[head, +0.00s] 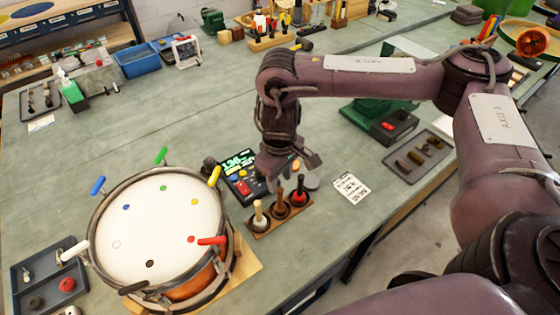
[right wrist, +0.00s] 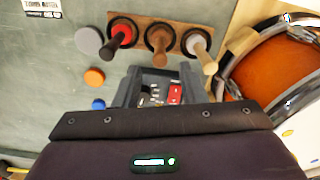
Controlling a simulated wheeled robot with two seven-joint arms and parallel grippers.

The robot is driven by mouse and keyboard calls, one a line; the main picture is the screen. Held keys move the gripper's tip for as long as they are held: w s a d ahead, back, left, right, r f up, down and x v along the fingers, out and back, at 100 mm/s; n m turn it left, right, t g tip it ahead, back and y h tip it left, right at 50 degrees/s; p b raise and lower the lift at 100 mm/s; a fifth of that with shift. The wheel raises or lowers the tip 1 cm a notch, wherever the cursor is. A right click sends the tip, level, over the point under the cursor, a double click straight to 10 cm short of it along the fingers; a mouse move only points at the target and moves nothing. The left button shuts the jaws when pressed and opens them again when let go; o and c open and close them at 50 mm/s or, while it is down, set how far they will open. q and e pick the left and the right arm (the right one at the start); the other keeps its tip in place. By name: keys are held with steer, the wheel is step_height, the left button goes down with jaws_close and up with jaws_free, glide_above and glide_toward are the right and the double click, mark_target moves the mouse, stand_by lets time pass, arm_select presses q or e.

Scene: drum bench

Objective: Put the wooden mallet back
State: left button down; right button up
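A wooden rack (head: 266,232) beside the drum holds three upright pieces: a pale wooden-handled one (head: 258,212), a brown one (head: 280,208) in the middle and a red one with a black handle (head: 300,193). In the right wrist view they are red (right wrist: 121,36), brown (right wrist: 158,42) and pale (right wrist: 199,44). I cannot tell which is the wooden mallet. My right gripper (head: 290,172) is above and just behind the rack. Its fingers (right wrist: 160,75) are apart and empty, close to the brown handle's top. My left gripper is out of view.
The drum (head: 155,235) with coloured pegs stands left of the rack. A control box (head: 238,185) lies behind it, near a grey disc (head: 312,181). A label card (head: 350,188) and a dark tray (head: 420,155) lie to the right. The bench's left middle is clear.

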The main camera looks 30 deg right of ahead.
steer(key=shift+r, duration=2.2)
